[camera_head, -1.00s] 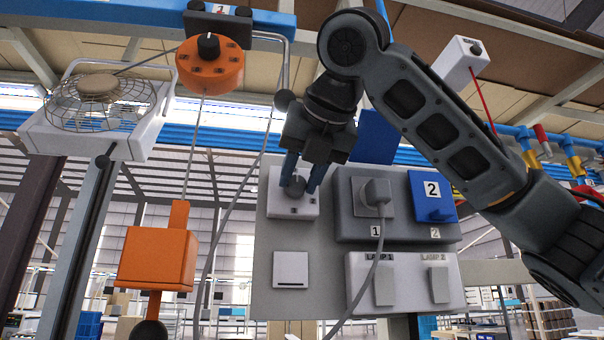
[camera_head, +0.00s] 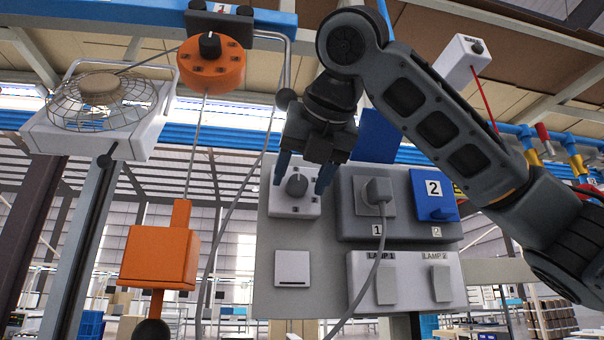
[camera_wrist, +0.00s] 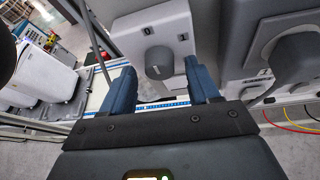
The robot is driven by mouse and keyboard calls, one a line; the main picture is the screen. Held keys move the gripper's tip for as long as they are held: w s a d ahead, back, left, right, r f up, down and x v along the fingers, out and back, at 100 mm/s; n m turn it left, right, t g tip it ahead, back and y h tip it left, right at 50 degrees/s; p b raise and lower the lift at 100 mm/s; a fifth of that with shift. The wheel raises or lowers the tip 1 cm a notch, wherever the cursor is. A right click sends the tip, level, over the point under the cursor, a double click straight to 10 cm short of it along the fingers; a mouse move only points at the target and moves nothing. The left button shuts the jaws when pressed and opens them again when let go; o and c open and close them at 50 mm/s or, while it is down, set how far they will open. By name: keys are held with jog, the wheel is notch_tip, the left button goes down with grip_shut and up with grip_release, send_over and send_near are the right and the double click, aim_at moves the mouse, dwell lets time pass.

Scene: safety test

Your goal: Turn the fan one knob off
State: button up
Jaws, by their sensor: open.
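A grey rotary knob (camera_head: 297,185) sits on a white switch box (camera_head: 281,206) at the upper left of the grey panel. Its bar looks near upright, leaning slightly right. My gripper (camera_head: 302,177) is open, pointing down, with one blue finger on each side of the knob and a gap to each. In the wrist view the knob (camera_wrist: 159,62) lies between the spread fingers, with small marks on the white box (camera_wrist: 152,25) beside it. No fan name is readable on this box. Another black knob (camera_head: 209,46) is on a round orange box at the upper left.
A caged fan (camera_head: 100,100) is at the left. Right of the white box are a grey plug (camera_head: 378,190) with a hanging cable and a blue switch (camera_head: 433,196) marked 2. Lamp switches (camera_head: 386,285) are below. An orange box (camera_head: 158,257) hangs at the left.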

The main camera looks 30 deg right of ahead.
jog(key=shift+s, duration=0.1)
jog(key=b+v, duration=0.2)
jog(key=v, duration=0.5)
jog(key=shift+s+r, duration=0.2)
jog(key=shift+s, duration=0.05)
jog(key=shift+a, duration=0.1)
